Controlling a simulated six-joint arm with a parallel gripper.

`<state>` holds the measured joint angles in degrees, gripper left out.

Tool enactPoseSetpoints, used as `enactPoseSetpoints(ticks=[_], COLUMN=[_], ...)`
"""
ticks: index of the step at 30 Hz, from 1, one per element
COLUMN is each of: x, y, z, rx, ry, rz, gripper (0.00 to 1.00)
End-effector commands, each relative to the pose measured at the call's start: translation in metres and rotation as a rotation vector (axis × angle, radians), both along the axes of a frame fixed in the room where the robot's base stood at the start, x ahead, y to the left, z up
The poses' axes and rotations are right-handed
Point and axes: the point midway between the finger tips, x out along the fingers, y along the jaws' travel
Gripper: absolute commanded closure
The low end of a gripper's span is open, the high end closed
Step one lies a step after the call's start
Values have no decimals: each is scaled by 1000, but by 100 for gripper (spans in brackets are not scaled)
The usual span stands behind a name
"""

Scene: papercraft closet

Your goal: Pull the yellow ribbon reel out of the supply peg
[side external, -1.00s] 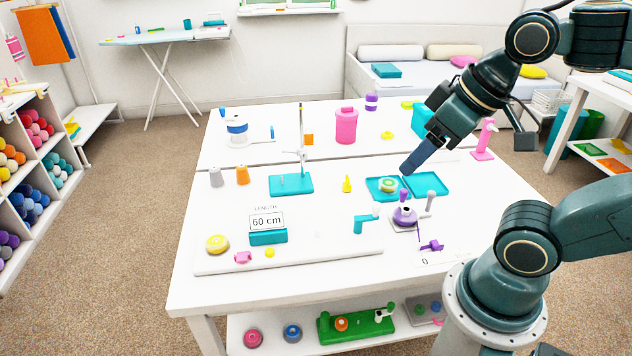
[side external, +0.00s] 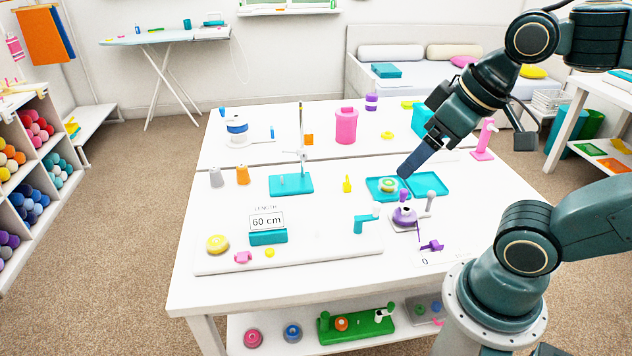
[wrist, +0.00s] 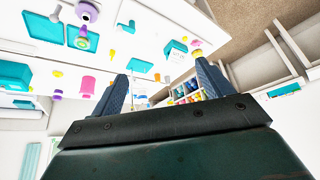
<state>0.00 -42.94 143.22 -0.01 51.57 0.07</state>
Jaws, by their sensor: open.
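A yellow reel (side external: 217,243) sits at the left front end of a white board (side external: 320,256) in the side view. Whether a peg runs through it is too small to tell. A yellow thing (wrist: 196,52) near the right finger in the wrist view looks like this reel. My gripper (side external: 403,173) is above the teal trays, far to the right of the reel. In the wrist view its two fingers (wrist: 163,80) are apart with nothing held between them.
A greenish reel (side external: 388,185) lies in the left teal tray. A purple reel (side external: 404,215) stands on a holder in front. A teal base with an upright post (side external: 291,185), a 60 cm sign (side external: 267,220) and a pink canister (side external: 346,126) stand on the table.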

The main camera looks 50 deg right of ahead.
Motion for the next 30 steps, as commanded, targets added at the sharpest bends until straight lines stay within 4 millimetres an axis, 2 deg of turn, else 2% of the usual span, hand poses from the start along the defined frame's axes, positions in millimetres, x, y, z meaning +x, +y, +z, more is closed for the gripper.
enactPoseSetpoints(ticks=[5, 11, 20, 30], x=[7, 30, 91, 165], y=[2, 8, 23, 39], z=[3, 11, 21, 12], rx=[19, 88, 250, 421], ry=[7, 33, 102, 204], rz=[-24, -111, -333, -608], gripper=[21, 21, 21, 21])
